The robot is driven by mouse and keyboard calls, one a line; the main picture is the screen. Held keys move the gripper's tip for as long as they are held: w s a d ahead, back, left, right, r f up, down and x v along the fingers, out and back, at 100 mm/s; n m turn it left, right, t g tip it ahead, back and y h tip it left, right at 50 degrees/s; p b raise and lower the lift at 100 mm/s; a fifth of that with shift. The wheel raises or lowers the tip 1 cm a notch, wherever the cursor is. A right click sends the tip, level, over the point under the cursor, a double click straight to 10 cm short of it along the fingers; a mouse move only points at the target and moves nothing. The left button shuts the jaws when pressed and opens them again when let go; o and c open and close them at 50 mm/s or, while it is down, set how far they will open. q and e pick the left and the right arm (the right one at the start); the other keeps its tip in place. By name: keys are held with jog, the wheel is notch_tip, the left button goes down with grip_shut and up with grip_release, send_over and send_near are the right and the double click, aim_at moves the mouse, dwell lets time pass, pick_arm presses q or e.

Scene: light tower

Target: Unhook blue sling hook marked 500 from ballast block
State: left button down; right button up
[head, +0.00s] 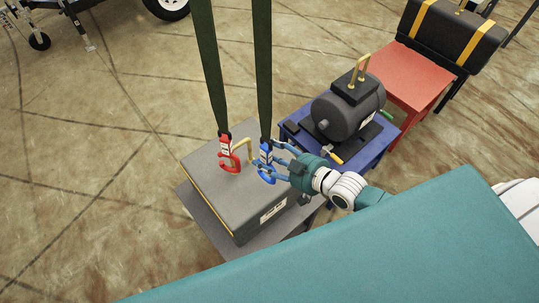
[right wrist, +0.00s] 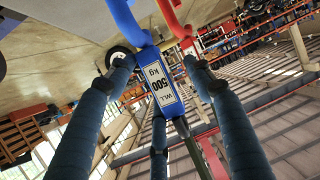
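The blue sling hook (head: 266,163) hangs on a dark green sling at the right end of the ballast block's yellow handle (head: 243,148). In the right wrist view the blue hook (right wrist: 160,82) shows a white tag reading WLL 500 kg. The ballast block (head: 222,182) is a grey box with a label on its front side. My right gripper (head: 277,160) reaches in from the right, its fingers on both sides of the blue hook. In the wrist view a gap shows between the left finger and the hook, so it looks open. My left gripper is not in view.
A red sling hook (head: 228,155) hangs on a second sling just left of the blue one. A dark motor (head: 348,108) stands on a blue stand (head: 379,150) behind my right gripper. A red stand (head: 408,76) and a yellow-strapped black case (head: 450,35) are beyond.

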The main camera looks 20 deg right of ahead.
jog(key=shift+s+f, duration=0.15)
jog(key=shift+f, duration=0.15)
jog(key=shift+d, duration=0.1)
jog(key=v, duration=0.8)
jog(key=shift+r, duration=0.2)
jog(key=shift+f, duration=0.1)
jog(key=s+d+f+m+g+h+b, duration=0.1)
jog(key=s+d+f+h, duration=0.2)
jog(key=f, duration=0.8)
jog(key=s+d+f+m+g+h+b, duration=0.15)
jog(key=s+d+f, duration=0.25)
jog(key=f, duration=0.6)
jog(key=s+d+f+g+h+b, duration=0.1)
jog(key=s+d+f+g, duration=0.2)
jog(key=f, duration=0.8)
jog(key=s+a+f+g+b, duration=0.1)
jog(key=s+a+f+g, duration=0.1)
jog(key=s+f, duration=0.7)
jog(key=s+a+f+g+b, duration=0.1)
jog(key=s+a+f+g, duration=0.2)
jog(key=s+f, duration=0.6)
jog(key=s+a, duration=0.2)
jog(key=s, duration=0.4)
jog(key=shift+s+a+f+h, duration=0.25)
jog(key=shift+s+f+h, duration=0.05)
jog(key=shift+h, duration=0.05)
jog(key=shift+m, duration=0.25)
